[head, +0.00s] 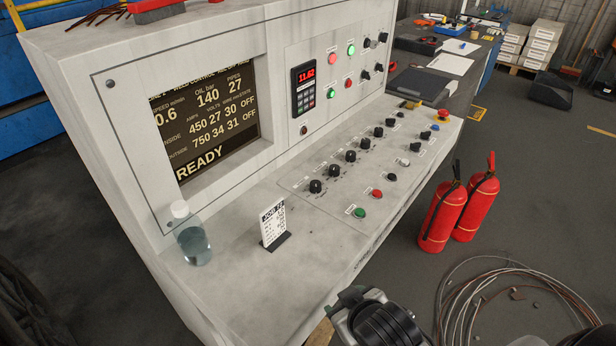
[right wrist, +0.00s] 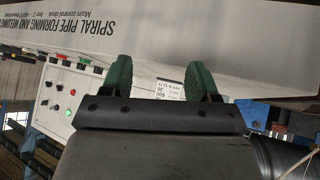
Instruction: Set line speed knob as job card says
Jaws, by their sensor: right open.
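The control desk (head: 240,285) has a row of black knobs (head: 333,170) on its sloped top. Their labels are too small to read, so I cannot tell which is the line speed knob. The job card (head: 272,222) stands upright in a dark holder at the desk's front left; its lines are too small to read. The screen (head: 215,120) shows a speed ending in 0.6 and READY. My right gripper (right wrist: 160,78) is open, with two green fingers apart, near the desk's lettered panel (right wrist: 110,20). A white printed card (right wrist: 170,90) shows between the fingers. My left gripper is not in view.
A bottle (head: 192,235) stands left of the card. Green (head: 360,212) and red (head: 377,193) buttons lie near the knobs. A red emergency button (head: 443,114) is at the far end. Two fire extinguishers (head: 445,210) and coiled wire (head: 500,300) are on the floor at right.

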